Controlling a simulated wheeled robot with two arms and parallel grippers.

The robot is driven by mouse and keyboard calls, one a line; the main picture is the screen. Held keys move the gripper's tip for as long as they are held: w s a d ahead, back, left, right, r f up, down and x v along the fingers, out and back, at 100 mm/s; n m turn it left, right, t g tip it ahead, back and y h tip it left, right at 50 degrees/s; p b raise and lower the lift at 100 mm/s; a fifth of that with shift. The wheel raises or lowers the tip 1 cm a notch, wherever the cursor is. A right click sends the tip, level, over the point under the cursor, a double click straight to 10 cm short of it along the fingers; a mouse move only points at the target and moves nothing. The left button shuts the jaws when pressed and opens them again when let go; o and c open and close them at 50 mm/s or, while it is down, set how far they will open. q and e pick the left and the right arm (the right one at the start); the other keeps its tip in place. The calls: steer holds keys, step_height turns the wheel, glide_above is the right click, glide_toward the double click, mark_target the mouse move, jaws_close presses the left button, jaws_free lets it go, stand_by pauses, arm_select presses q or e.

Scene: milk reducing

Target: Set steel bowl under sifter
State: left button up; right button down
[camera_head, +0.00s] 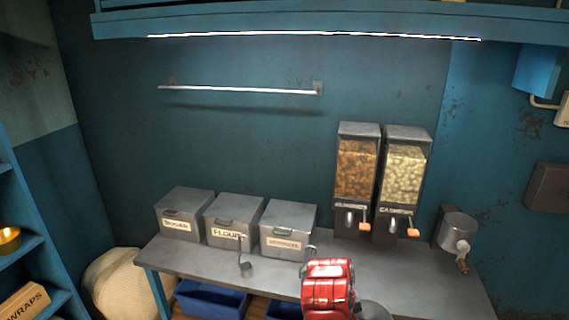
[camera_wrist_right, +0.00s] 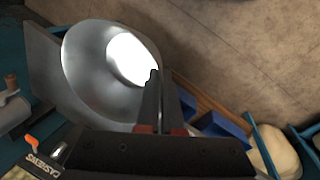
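The steel bowl (camera_wrist_right: 85,60) is large in the right wrist view, with its shiny inside showing. In the head view only a grey part of it (camera_head: 374,311) shows at the bottom edge. My right gripper (camera_wrist_right: 165,80) is shut on the bowl's rim, with its dark fingers close together. In the head view my red right wrist (camera_head: 328,285) hides the fingers. The sifter, a grey drum with a crank (camera_head: 459,231), is at the right end of the table, apart from the bowl. My left gripper is not in view.
Three lidded bins, one marked flour (camera_head: 234,220), stand on the left of the metal table (camera_head: 400,270). Two dispensers with orange handles (camera_head: 357,180) stand between them and the sifter. Blue crates (camera_head: 212,298) and a sack (camera_head: 125,285) are below. The table's front right is clear.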

steer(key=s+d+f+m, duration=0.1)
steer(key=s+f+m, duration=0.1)
steer(key=s, duration=0.5)
steer(key=shift+f+g, duration=0.3)
steer(key=shift+f, duration=0.35)
